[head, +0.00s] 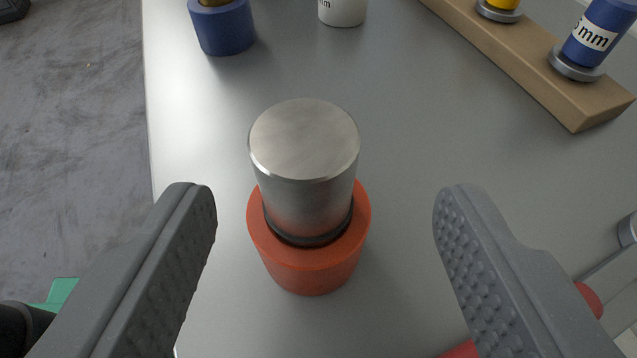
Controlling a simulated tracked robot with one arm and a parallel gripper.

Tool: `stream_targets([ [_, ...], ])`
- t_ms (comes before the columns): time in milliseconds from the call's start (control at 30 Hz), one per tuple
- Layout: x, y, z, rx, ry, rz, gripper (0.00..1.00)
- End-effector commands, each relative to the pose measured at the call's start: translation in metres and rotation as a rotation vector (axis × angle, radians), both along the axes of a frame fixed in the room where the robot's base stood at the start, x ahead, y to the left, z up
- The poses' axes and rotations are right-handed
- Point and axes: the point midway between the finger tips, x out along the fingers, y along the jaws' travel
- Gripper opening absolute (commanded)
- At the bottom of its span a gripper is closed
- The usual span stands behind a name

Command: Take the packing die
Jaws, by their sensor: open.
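A steel cylinder (304,150), which looks like the packing die, stands upright in an orange-red ring-shaped holder (312,272) on the grey table. A dark ring shows around the cylinder's lower part, and its bottom end is hidden inside the holder. My gripper (325,215) is open and empty. One finger is to the left of the cylinder and holder and one to the right, with a clear gap on each side. I cannot tell exactly how high the fingertips are against the cylinder.
A blue holder (224,28) and a white cup-like part (343,10) stand at the back. A wooden rack (540,75) with a blue piece marked mm (598,35) and a yellow piece is at the back right. The table's left edge borders grey floor. Red and metal parts lie lower right.

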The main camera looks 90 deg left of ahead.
Motion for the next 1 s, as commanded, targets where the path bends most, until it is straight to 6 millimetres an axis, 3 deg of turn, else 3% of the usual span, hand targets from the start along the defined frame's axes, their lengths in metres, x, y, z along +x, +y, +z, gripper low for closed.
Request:
stream_targets([
  [100,0.0,0.012,-0.005,0.003,0.004,0.004,0.59],
  [467,0.001,0.028,-0.011,0.001,0.003,0.0,0.59],
  [767,0.002,0.063,-0.025,0.002,0.004,0.003,0.59],
  [1000,0.003,0.066,-0.027,0.0,0.003,-0.001,0.59],
])
